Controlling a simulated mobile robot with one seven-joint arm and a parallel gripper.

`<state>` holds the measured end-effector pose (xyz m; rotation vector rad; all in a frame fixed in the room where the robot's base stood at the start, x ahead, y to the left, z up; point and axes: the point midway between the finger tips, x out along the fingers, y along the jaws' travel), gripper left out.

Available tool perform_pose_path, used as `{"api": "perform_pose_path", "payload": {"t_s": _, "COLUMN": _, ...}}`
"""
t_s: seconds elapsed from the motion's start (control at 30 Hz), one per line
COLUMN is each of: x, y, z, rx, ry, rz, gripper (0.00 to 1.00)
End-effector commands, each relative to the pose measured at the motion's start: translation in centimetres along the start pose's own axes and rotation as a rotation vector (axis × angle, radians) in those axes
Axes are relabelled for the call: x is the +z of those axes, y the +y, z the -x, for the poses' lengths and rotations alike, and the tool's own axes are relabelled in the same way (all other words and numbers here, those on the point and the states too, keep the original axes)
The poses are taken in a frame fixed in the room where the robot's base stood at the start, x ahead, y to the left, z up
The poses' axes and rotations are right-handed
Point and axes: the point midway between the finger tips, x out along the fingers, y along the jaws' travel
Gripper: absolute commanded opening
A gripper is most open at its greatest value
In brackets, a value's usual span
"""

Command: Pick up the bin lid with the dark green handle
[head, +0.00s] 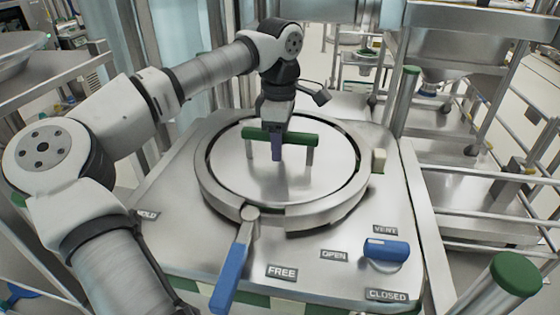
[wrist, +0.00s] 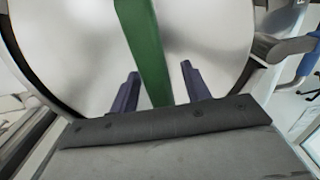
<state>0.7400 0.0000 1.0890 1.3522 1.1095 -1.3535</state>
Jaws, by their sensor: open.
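The round steel bin lid (head: 235,176) sits inside a metal clamp ring on a steel housing. Its dark green bar handle (head: 303,139) stands on two posts across the lid. My gripper (head: 277,155) points down over the middle of the handle. In the wrist view, the green handle (wrist: 145,50) runs between the two purple fingers of my gripper (wrist: 160,88), with a gap on each side. The fingers are open, one either side of the bar. The lid (wrist: 75,45) lies beyond them. In the head view my gripper hides the handle's middle.
A blue-handled lever (head: 230,278) on the ring points toward the FREE label (head: 282,271). A blue knob (head: 386,250) sits among the VENT, OPEN and CLOSED labels. Steel shelving with rails (head: 475,170) stands at the right, close to a green-capped post (head: 515,275).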

Motion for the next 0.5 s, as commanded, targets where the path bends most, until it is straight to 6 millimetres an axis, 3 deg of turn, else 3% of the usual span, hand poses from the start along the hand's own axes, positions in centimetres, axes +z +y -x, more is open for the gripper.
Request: {"api": "perform_pose_path", "payload": {"t_s": 0.5, "x": 0.00, "y": 0.01, "z": -0.31, "rx": 0.000, "ry": 0.000, "rz": 0.000, "gripper": 0.47}}
